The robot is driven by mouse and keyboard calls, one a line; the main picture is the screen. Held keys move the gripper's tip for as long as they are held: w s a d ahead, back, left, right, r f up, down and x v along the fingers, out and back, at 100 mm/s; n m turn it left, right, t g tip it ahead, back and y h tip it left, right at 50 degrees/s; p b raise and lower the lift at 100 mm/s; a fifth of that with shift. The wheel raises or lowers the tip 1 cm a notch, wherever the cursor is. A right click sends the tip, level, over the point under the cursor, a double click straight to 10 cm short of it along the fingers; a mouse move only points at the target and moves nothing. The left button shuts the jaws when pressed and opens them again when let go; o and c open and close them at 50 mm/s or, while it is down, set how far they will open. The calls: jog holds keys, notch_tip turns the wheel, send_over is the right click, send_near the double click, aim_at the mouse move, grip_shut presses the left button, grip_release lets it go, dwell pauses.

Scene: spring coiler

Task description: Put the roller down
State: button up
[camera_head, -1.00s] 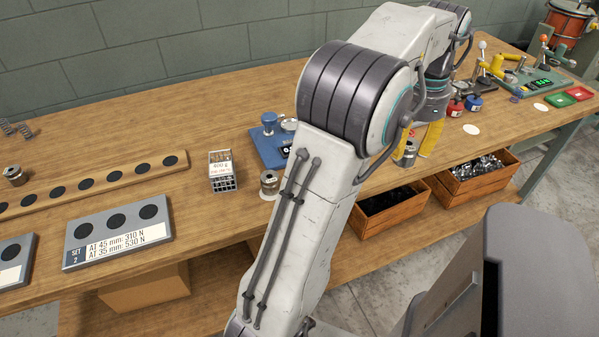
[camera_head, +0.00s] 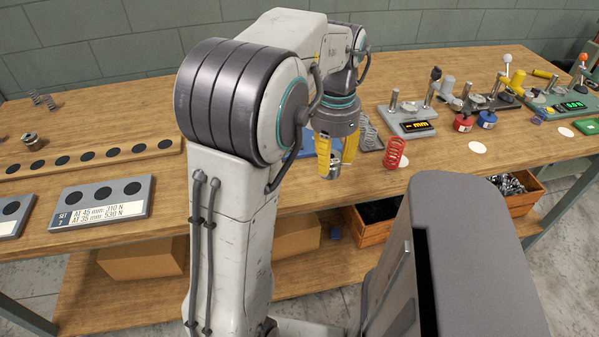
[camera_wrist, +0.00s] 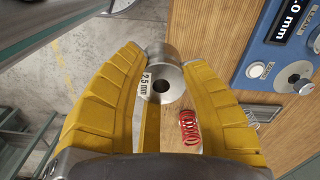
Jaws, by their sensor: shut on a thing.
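My gripper (camera_head: 335,158) is shut on a small steel roller (camera_head: 330,168), with its yellow fingers on either side. The wrist view shows the roller (camera_wrist: 164,76) between the fingertips, with a dark hole in its end and a "2.5 mm" mark. It is near the bench's front edge; I cannot tell how high it is above the top. A red spring (camera_head: 396,153) stands to the right of my gripper, and it also shows in the wrist view (camera_wrist: 189,127).
A blue device with a display (camera_wrist: 290,25) is beside the gripper. White discs (camera_head: 477,147) lie on the bench. A grey "SET 2" block (camera_head: 100,203) is at left.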

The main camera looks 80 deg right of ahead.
jog(key=p, duration=0.5)
send_near(304, 174)
jog(key=shift+s+a+f, duration=0.2)
jog(key=shift+a+f, duration=0.1)
jog(key=shift+a, duration=0.1)
jog(key=shift+w+d+f, duration=0.3)
jog(key=shift+d+f, duration=0.1)
jog(key=shift+d, duration=0.05)
jog(key=shift+a+f+p, duration=0.1)
jog(key=shift+f+p, duration=0.85)
jog(key=shift+p, duration=0.15)
jog(key=shift+f+p, duration=0.65)
jog(key=shift+f, duration=0.45)
jog(key=shift+f, duration=0.2)
jog(key=o, duration=1.2)
